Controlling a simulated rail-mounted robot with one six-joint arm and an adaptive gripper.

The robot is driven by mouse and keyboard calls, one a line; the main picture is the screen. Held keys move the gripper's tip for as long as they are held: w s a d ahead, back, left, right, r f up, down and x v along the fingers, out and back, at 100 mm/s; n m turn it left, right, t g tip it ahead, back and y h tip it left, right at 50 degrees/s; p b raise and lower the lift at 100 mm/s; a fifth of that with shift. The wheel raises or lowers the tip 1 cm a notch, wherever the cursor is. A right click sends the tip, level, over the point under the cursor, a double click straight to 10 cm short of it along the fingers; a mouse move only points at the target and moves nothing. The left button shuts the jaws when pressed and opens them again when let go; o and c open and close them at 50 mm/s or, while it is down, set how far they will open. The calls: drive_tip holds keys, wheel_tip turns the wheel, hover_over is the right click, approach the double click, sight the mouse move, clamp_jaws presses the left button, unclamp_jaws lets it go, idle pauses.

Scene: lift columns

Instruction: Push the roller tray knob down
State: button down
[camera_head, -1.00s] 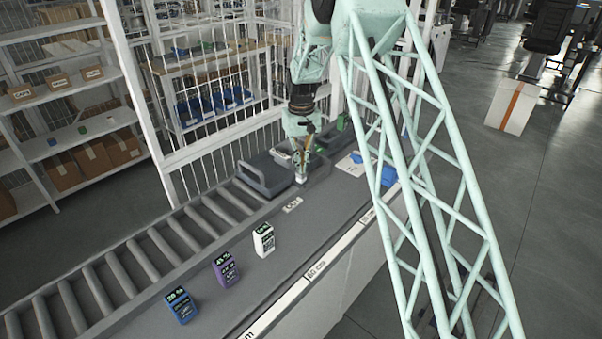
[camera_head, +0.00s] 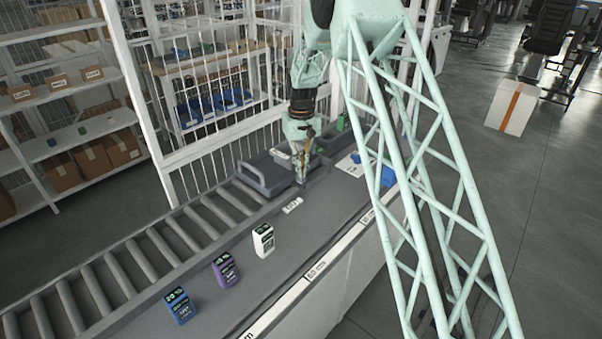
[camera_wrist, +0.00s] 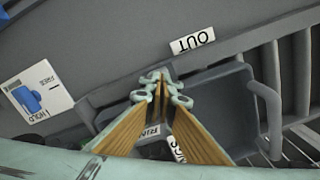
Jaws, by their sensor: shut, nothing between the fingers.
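The grey roller tray (camera_head: 262,178) sits on the roller conveyor, left of my gripper (camera_head: 300,180). The tray also shows in the wrist view (camera_wrist: 225,105), beneath and right of my fingers. My gripper is shut and empty, pointing down at the tray's near edge; it also shows in the wrist view (camera_wrist: 162,82). A small dark grey part shows just beyond the fingertips there. I cannot tell if it is the knob or if the fingers touch it; the fingers cover much of this spot.
A blue piece (camera_wrist: 33,100) sits on a white plate marked FREE and HOLD. White (camera_head: 263,241), purple (camera_head: 225,269) and blue (camera_head: 180,306) boxes stand on the conveyor's near side. A barred fence stands behind.

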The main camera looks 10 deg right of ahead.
drive_tip(key=shift+r, duration=0.2)
wheel_tip(320, 180, up, 9)
drive_tip(key=p, duration=0.3)
drive_tip(key=shift+f+p, duration=0.15)
drive_tip(key=shift+p, duration=0.15)
idle(0.7)
idle(0.5)
